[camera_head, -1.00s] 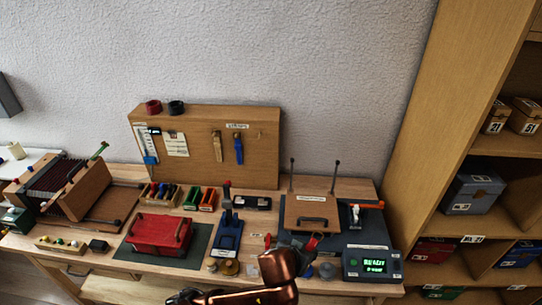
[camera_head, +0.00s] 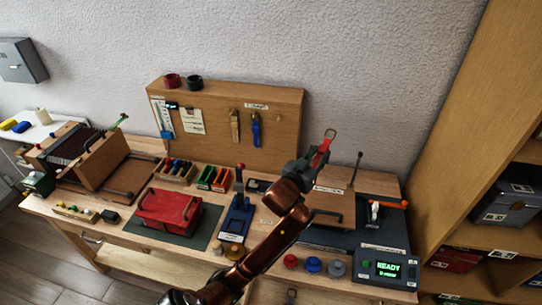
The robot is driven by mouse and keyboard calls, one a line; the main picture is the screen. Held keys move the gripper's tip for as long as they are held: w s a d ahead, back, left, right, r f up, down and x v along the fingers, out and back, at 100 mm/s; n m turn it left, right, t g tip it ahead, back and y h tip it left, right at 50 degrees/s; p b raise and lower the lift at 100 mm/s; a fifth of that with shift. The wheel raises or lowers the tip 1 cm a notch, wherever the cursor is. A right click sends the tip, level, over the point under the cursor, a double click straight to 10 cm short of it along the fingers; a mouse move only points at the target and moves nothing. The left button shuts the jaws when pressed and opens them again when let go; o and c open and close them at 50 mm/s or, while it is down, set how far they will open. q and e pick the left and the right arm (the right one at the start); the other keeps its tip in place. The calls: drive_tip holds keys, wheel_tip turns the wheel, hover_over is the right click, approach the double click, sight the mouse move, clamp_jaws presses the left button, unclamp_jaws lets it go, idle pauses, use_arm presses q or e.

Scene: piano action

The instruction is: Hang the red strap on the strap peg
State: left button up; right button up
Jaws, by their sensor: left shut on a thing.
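The red strap (camera_head: 322,151) is held up in the air by my left gripper (camera_head: 312,160), which is shut on it; its metal buckle sticks out at the top. The strap and gripper appear just right of the wooden peg board (camera_head: 205,100). A tan strap (camera_head: 235,124) and a blue strap (camera_head: 256,132) hang on the board under a small label. A small bare peg (camera_head: 280,117) shows to their right, to the left of my gripper in the picture. How far the strap is from the board in depth is hard to tell. My right gripper is not in view.
Below my arm are a press with a wooden lid (camera_head: 330,206), a display reading READY (camera_head: 388,268) and coloured round knobs. A red case (camera_head: 168,212) lies on a dark mat. Tape rolls (camera_head: 172,80) sit on the board's top. A shelf stands at the right.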

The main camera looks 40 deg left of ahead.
use_arm(q)
drive_tip(key=s+a+f+n+t+y+b, duration=0.1)
drive_tip(key=s+a+f+y, duration=0.15)
drive_tip(key=a, duration=0.35)
drive_tip(key=s+a+f+n+t+y, duration=0.1)
drive_tip(key=a+n+y, duration=0.15)
drive_tip(key=a, duration=0.25)
drive_tip(key=s+a+f+n+t+y+b, duration=0.1)
drive_tip(key=s+a+f+y, duration=0.1)
drive_tip(key=a+y, duration=0.3)
drive_tip(key=w+a+f+h+b, duration=0.1)
drive_tip(key=w+a+b, duration=0.4)
drive_tip(key=w, duration=0.3)
drive_tip(key=shift+w+a+f+b, duration=0.2)
drive_tip(key=shift+a+f+b, duration=0.15)
drive_tip(key=shift+b, duration=0.05)
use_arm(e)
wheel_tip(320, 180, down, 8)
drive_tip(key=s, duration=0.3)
use_arm(q)
drive_tip(key=o, duration=1.2)
drive_tip(key=v, duration=1.2)
drive_tip(key=shift+a+f, duration=0.1)
drive_tip(key=shift+a, duration=0.05)
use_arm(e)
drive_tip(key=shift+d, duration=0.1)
